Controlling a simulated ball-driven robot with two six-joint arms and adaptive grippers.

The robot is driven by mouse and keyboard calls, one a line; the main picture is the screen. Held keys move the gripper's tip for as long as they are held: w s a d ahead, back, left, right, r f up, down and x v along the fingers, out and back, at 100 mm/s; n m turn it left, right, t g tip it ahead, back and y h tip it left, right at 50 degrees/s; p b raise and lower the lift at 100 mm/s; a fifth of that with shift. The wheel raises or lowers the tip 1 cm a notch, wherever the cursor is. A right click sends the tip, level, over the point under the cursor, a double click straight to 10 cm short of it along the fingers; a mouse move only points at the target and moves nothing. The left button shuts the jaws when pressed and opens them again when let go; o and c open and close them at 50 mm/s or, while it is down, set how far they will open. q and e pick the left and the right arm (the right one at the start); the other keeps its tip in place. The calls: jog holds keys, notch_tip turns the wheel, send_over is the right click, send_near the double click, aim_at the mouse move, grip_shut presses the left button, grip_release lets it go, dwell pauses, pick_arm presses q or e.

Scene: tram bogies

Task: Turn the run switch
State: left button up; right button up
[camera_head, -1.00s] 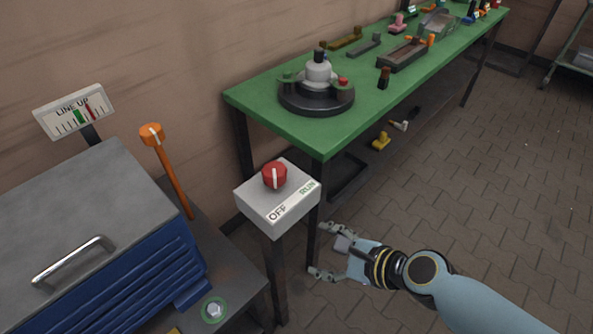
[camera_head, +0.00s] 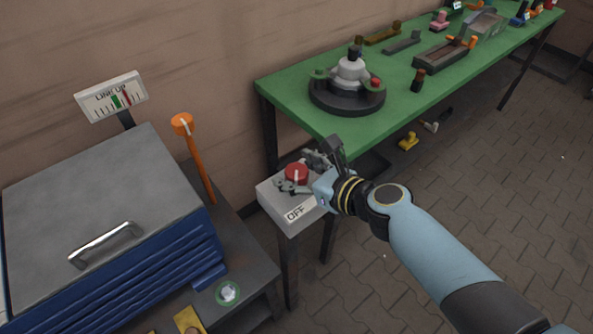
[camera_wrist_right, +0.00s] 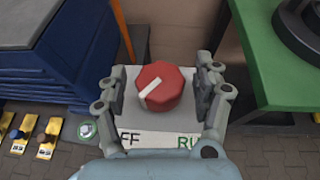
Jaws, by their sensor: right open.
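The run switch is a red knob (camera_head: 297,174) with a white pointer, on top of a grey box (camera_head: 272,203) on a post. It also shows in the right wrist view as a red knob (camera_wrist_right: 164,86), its white pointer slanting toward the lower left, the OFF side. The OFF label (camera_head: 299,212) shows; RUN is partly covered in the wrist view. My right gripper (camera_head: 303,172) is over the box, also seen in the wrist view (camera_wrist_right: 164,92). Its fingers are open, one on each side of the knob, with a gap on both sides. My left gripper is not in view.
A green table (camera_head: 300,115) with a round dark fixture (camera_head: 347,98) stands just behind the box. A blue cabinet with a grey lid (camera_head: 100,195), an orange lever (camera_head: 196,160) and a LINE UP gauge (camera_head: 112,97) are to the left. The paved floor at right is open.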

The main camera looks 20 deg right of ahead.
jog(key=shift+w, duration=0.1)
jog(key=shift+c, duration=0.4)
jog(key=c, duration=1.1)
